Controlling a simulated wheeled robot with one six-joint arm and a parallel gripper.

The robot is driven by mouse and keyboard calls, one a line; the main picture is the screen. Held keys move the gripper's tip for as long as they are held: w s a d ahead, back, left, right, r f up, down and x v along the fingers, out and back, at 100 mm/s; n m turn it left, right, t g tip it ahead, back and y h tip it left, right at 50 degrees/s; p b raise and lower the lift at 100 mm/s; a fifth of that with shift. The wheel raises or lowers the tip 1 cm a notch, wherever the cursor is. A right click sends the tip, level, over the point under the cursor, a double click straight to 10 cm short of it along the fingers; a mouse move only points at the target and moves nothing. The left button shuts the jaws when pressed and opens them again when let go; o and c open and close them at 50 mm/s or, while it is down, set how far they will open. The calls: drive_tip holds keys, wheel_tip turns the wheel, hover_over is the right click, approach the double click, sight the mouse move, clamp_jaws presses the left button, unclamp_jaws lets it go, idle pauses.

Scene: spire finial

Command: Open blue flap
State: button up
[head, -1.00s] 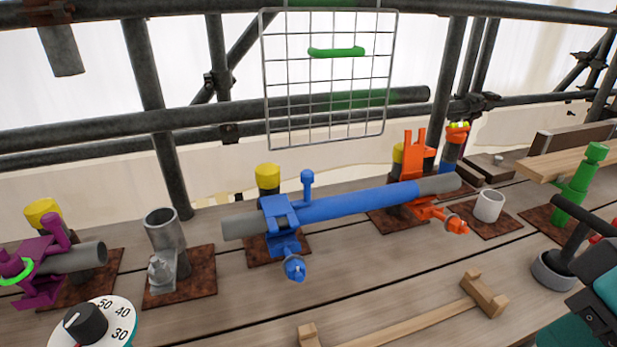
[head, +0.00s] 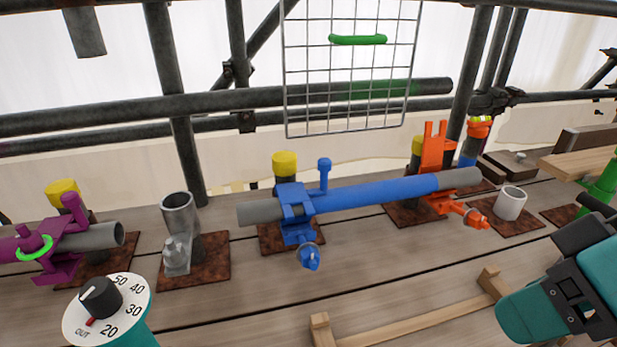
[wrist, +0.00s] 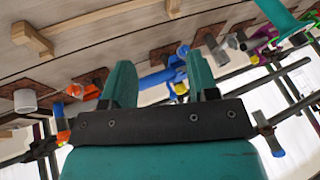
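A blue clamp (head: 296,206) sits around a grey and blue pipe (head: 370,193) at the middle of the bench. Its blue flap (head: 290,193) lies over the top of the pipe. A blue bolt with a nut (head: 309,256) hangs at the clamp's front, and a blue peg (head: 324,172) stands up from the pipe. My gripper (wrist: 160,72) has two teal fingers spread apart with nothing between them. In the wrist view, blue parts (wrist: 160,78) show beyond the gap, at a distance. In the head view my gripper is at the lower right, apart from the clamp.
An orange clamp (head: 437,165) with its prongs upright holds the pipe's right end. A purple clamp (head: 62,240) is at the left, beside a grey upright tube (head: 180,215). A numbered dial (head: 108,305) and a wooden handle (head: 420,322) are in front. A wire grid (head: 350,70) hangs behind.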

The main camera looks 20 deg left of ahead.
drive_tip(key=w+a+f+n+t+y+b, duration=0.35)
drive_tip(key=w+a+y+b, duration=0.25)
drive_tip(key=w+a, duration=0.45)
drive_tip(key=t+y+b, duration=0.3)
drive_tip(key=t+y, duration=0.1)
approach(329, 164)
drive_tip(key=p+x, duration=0.6)
drive_tip(key=x, duration=0.5)
drive_tip(key=shift+w+a, duration=0.2)
drive_tip(key=shift+a, duration=0.05)
drive_tip(key=shift+w+a+f, duration=0.1)
drive_tip(key=shift+w+a, duration=0.25)
drive_tip(key=shift+a, duration=0.25)
drive_tip(key=shift+p, duration=0.3)
clamp_jaws()
